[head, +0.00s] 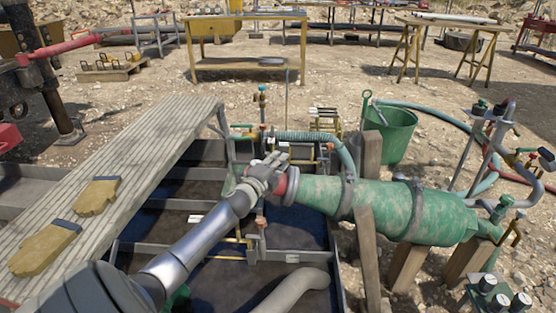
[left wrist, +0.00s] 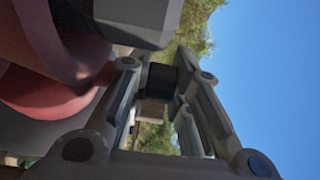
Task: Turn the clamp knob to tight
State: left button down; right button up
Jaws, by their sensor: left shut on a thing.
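My left gripper (head: 275,168) is at the left end of the green mottled cylinder (head: 405,208), beside its red collar (head: 291,186). Its fingers are closed in on a small part there, which I take to be the clamp knob; the hand mostly hides it in the head view. In the left wrist view, the gripper (left wrist: 160,85) has a dark block between its fingers. A grey faceted piece (left wrist: 135,20) and the red collar (left wrist: 40,60) are close beside it. I cannot read how tight the knob is. My right gripper is not in view.
A ribbed plank walkway (head: 130,190) with two tan gloves (head: 97,196) lies at the left. The metal-framed mud tank is below my arm. Wooden posts (head: 371,240) support the cylinder. A green bucket (head: 393,138), hoses and pipes stand at the right, with worktables behind.

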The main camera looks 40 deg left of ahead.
pick_arm(q)
jog(key=shift+f+m+h+p, duration=0.15)
jog(key=shift+m+h+p, duration=0.15)
jog(key=shift+m+h, duration=0.7)
jog(key=c, duration=1.6)
grip_release()
jog(key=s+d, duration=0.1)
jog(key=s, duration=1.1)
